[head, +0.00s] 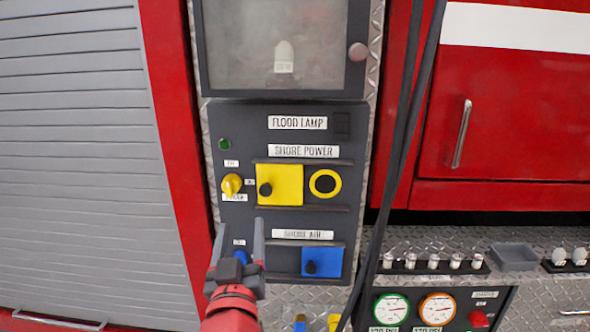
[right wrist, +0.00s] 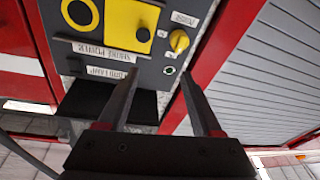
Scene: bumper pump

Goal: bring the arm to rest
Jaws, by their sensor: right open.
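My right gripper (head: 240,240) is open in front of the lower left of the dark control panel (head: 225,125). Its fingers overlap a blue part (head: 241,257) at the left of the shore air row; I cannot tell whether they touch it. The right wrist view shows the two fingers (right wrist: 160,85) spread apart with nothing between them, and the panel beyond them. A yellow knob (head: 231,185) sits just above the gripper in the head view; it also shows in the right wrist view (right wrist: 179,41). My left gripper is in neither view.
The panel has a yellow cover (head: 285,185) and a blue cover (head: 322,262). Black hoses (head: 402,130) hang to its right. A ledge (head: 440,245) with small bulbs and gauges (head: 391,309) is at lower right. A grey roller shutter (head: 80,150) fills the left.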

